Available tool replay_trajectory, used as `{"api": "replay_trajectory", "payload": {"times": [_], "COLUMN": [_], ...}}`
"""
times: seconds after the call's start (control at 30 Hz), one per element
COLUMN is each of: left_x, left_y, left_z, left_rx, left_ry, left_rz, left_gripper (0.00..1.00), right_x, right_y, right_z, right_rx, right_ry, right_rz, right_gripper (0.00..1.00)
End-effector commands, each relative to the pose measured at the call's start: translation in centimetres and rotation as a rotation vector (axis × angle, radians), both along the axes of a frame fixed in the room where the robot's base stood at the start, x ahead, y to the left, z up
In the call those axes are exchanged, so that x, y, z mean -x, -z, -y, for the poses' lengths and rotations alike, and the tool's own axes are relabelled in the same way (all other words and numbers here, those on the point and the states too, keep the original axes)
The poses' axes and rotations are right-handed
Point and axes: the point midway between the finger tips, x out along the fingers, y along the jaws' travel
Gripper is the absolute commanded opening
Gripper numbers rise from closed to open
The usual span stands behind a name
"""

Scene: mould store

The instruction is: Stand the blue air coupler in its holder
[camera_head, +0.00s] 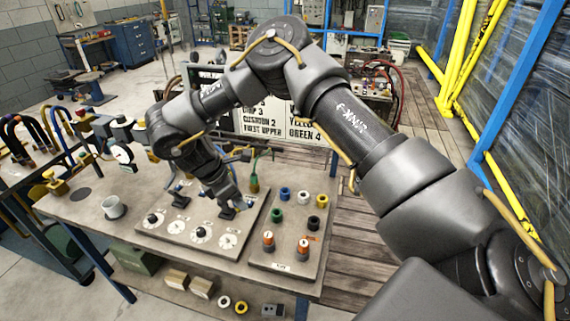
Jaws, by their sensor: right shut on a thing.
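A small blue ring-shaped piece (285,193), which may be the blue air coupler or its holder, shows on the grey right-hand panel (288,260). My right gripper (229,211) points down over the grey dial panel (180,241), left of the blue piece. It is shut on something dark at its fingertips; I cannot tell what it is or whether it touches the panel. My left gripper is not in view.
Two orange-and-white pieces (268,241) stand at the right panel's front. A lettered sign (262,122) stands behind. A green hose piece (254,180) rises between the panels. My right arm hides part of the bench.

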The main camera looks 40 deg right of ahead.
Motion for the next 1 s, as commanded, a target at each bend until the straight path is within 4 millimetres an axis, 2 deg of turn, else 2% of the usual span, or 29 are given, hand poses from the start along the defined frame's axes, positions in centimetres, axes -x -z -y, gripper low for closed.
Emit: {"api": "replay_trajectory", "payload": {"times": [0.1, 0.2, 0.5, 0.73, 1.0], "left_x": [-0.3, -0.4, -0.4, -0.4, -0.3], "left_y": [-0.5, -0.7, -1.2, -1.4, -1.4], "left_z": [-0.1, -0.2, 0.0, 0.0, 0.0], "left_rx": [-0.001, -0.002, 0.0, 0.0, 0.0], "left_ry": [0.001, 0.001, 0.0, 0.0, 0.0], "left_rz": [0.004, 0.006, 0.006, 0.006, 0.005], "left_gripper": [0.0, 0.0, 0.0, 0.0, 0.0], "right_x": [-2.1, -3.6, -5.6, -5.9, -6.0], "right_y": [0.9, 1.7, 3.1, 3.3, 3.3], "right_z": [3.2, 6.1, 14.5, 18.6, 20.4], "right_rx": [-0.004, -0.009, -0.006, -0.001, 0.003], "right_ry": [-0.344, -0.599, -1.149, -1.37, -1.468], "right_rz": [-0.005, -0.005, -0.004, -0.005, -0.005], "right_gripper": [0.0, 0.0, 0.0, 0.0, 0.0]}}
